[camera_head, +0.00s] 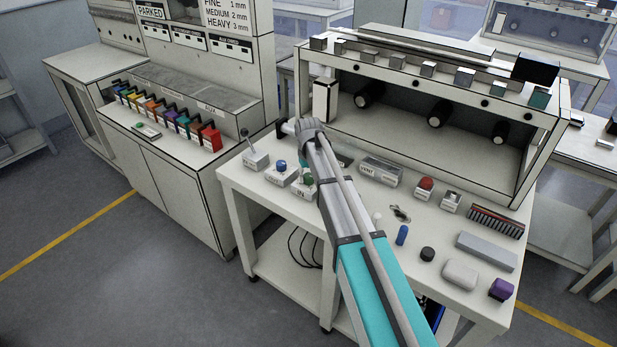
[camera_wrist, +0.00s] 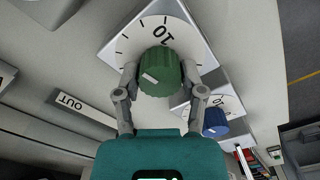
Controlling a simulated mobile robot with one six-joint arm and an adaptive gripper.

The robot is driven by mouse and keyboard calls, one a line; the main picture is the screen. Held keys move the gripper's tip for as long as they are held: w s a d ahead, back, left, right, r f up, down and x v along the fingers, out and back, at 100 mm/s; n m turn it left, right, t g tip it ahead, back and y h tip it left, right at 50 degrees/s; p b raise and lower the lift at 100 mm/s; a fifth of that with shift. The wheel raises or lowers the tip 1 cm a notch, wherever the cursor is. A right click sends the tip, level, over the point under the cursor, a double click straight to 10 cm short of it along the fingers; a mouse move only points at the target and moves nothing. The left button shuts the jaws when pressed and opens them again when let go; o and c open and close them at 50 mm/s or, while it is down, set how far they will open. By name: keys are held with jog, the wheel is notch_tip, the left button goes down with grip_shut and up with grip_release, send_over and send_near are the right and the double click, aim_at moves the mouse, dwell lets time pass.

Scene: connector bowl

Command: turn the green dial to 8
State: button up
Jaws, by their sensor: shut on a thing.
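The green dial (camera_wrist: 160,78) is a ribbed knob on a white scale plate (camera_wrist: 125,45) in the wrist view. A white mark shows on its left side. A 10 is printed above it, and short tick marks run around the plate's edge; no 8 is readable. My gripper (camera_wrist: 160,74) has a finger on each side of the knob and is shut on it. In the head view the green dial (camera_head: 307,180) sits at the left front of the workbench, close beside my arm. The gripper's fingers are hard to make out there.
A blue dial (camera_wrist: 215,121) on its own plate stands close by, also in the head view (camera_head: 281,165). A lever box (camera_head: 256,158) is left of it. A red button (camera_head: 425,184) and several loose parts lie right of my arm. A shelf frame (camera_head: 440,90) stands behind.

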dwell(0.3)
jog(key=o, duration=1.1)
jog(key=shift+o, duration=0.2)
jog(key=shift+m, duration=0.3)
